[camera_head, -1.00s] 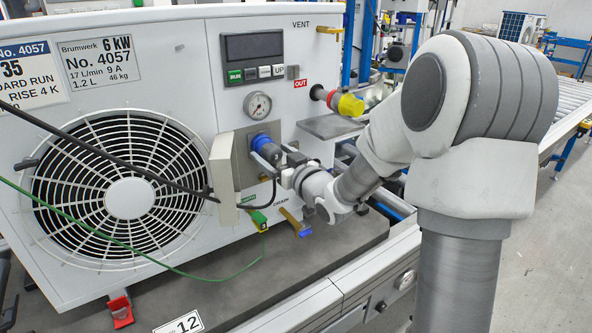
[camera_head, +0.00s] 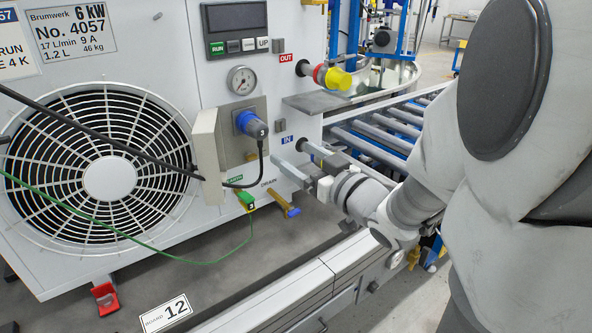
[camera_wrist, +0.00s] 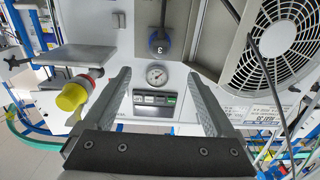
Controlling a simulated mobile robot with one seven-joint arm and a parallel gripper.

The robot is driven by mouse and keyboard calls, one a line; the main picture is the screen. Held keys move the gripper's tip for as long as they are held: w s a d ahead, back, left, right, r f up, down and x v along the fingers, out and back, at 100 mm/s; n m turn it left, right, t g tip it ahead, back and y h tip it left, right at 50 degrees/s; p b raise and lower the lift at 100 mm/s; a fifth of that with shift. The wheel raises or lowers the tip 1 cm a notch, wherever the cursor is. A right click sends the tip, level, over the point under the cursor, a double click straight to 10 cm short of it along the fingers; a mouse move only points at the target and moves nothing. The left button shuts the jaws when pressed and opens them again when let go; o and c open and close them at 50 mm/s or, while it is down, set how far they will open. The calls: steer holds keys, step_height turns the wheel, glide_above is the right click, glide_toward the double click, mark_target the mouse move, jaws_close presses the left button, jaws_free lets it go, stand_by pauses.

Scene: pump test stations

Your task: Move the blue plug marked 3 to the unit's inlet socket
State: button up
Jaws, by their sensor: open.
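The blue plug marked 3 (camera_head: 250,123) sits in a socket on the grey box on the unit's front, with a black cable hanging from it. It also shows, upside down, in the wrist view (camera_wrist: 159,44). The blue IN label (camera_head: 286,140) is to its lower right. A dark stub, seemingly the inlet socket (camera_head: 302,146), is beside that label, close to a finger in the picture. My gripper (camera_head: 298,160) is open and empty, right of and below the plug, apart from it. In the wrist view the fingers (camera_wrist: 163,88) are wide apart with nothing between them.
An open flap (camera_head: 208,152) stands left of the plug. A grey shelf (camera_head: 318,102) and the yellow-capped OUT port (camera_head: 338,78) are above right. Cables cross the fan grille (camera_head: 108,180).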

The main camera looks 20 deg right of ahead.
steer(key=shift+s+d+b, duration=0.15)
steer(key=shift+s+b, duration=0.4)
steer(key=shift+b, duration=0.4)
